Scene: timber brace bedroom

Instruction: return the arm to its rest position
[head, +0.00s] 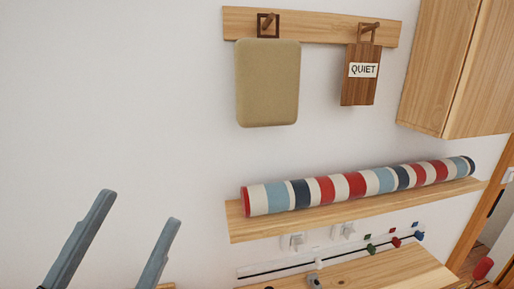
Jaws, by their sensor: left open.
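My left gripper (132,235) shows at the bottom left, its two grey-blue fingers pointing up. The fingers are apart and nothing is between them. It stands in front of the bare white wall, left of the wooden shelf (246,229), and touches nothing that I can see. The rest of the left arm is below the picture's edge. My right gripper is not in the picture.
A striped roll (357,185) lies on the shelf. A peg rail (330,27) holds a tan pad (267,84) and a wooden QUIET sign (360,87). A cabinet (445,65) is at upper right; a wooden surface (385,270) is below. The left wall area is clear.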

